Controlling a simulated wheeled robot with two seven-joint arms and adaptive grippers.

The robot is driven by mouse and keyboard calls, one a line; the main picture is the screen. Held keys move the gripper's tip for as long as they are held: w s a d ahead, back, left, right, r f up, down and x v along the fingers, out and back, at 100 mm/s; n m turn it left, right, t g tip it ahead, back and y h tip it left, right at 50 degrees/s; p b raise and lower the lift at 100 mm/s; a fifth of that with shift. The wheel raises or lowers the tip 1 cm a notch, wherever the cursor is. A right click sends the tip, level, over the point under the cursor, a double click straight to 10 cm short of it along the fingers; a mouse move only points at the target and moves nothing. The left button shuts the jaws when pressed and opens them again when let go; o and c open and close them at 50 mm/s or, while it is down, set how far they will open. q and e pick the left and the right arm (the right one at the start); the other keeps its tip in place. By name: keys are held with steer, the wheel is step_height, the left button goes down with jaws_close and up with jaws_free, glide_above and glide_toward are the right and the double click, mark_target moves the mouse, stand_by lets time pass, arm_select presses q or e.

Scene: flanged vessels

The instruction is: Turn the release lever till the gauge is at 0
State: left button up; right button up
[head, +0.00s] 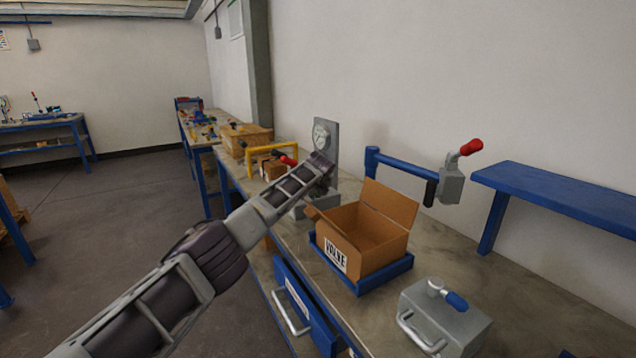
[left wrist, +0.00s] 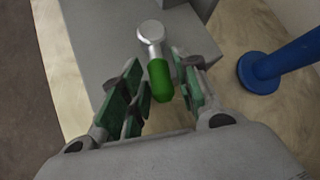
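The gauge (head: 321,136) is a pale round dial on an upright grey panel. Its reading is too small to make out. In the left wrist view a lever with a green grip (left wrist: 160,81) and a silver round pivot (left wrist: 150,32) stands on a grey block (left wrist: 95,40). My left gripper (left wrist: 157,88) is open, with the green grip between its fingers, nearer the right finger; I cannot tell whether they touch. In the head view my left gripper (head: 322,170) is in front of the panel's lower part and hides the lever. My right gripper is not in view.
An open cardboard box (head: 378,235) in a blue tray (head: 378,278) stands right of my left arm. A blue post with a red-handled grey valve (head: 452,186) is behind it. A grey case with a blue lever (head: 440,315) is at front right. A blue drawer (head: 303,305) juts out below.

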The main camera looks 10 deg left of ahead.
arm_select(q)
steer(key=v, duration=1.1)
steer(key=shift+s+r, duration=0.15)
steer(key=shift+s, duration=0.05)
stand_by(0.7)
steer(key=shift+r, duration=0.1)
stand_by(0.3)
step_height(320, 180, up, 21)
steer(key=p, duration=2.1)
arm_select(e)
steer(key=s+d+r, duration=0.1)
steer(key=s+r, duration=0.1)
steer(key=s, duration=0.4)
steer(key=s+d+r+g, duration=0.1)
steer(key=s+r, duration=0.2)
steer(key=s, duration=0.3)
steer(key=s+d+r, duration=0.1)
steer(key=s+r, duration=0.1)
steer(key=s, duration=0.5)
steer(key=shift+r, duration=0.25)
arm_select(q)
steer(key=shift+r+p, duration=0.2)
steer(key=shift+p, duration=0.1)
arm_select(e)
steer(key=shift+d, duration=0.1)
arm_select(q)
steer(key=shift+r, duration=0.25)
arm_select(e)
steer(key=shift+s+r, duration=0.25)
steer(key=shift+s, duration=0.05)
